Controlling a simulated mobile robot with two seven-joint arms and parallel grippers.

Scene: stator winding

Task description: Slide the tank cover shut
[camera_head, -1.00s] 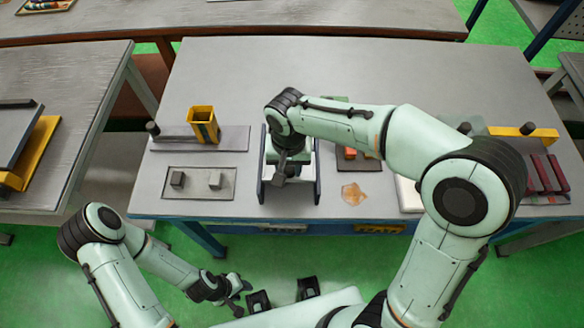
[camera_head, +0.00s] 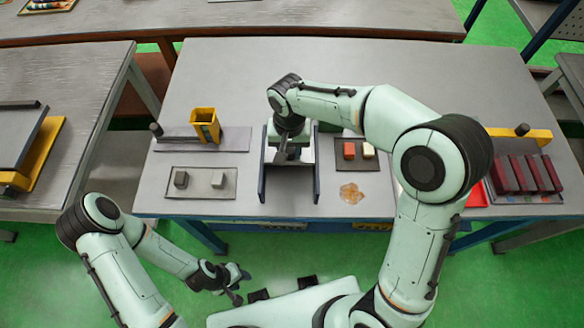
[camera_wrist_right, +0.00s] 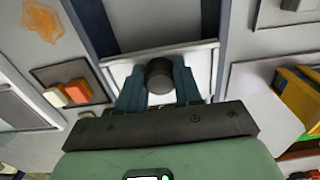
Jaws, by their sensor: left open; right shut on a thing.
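The tank has two dark blue side rails (camera_head: 316,172) and stands near the table's front edge. The pale tank cover (camera_wrist_right: 203,66) lies between the rails in the right wrist view, with a dark round knob (camera_wrist_right: 159,76). My right gripper (camera_wrist_right: 159,88) is shut on this knob, one finger on each side. In the head view my right gripper (camera_head: 283,156) is over the far half of the tank, and the arm hides much of the cover. The front stretch between the rails shows no cover. My left gripper (camera_head: 238,286) is open and empty, low in front of the table.
A tray with two grey blocks (camera_head: 198,183) lies left of the tank, with a yellow holder (camera_head: 205,124) behind it. On the right are a tray with red and white blocks (camera_head: 358,150), an orange patch (camera_head: 351,193) and several dark red blocks (camera_head: 527,175). The table's back is clear.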

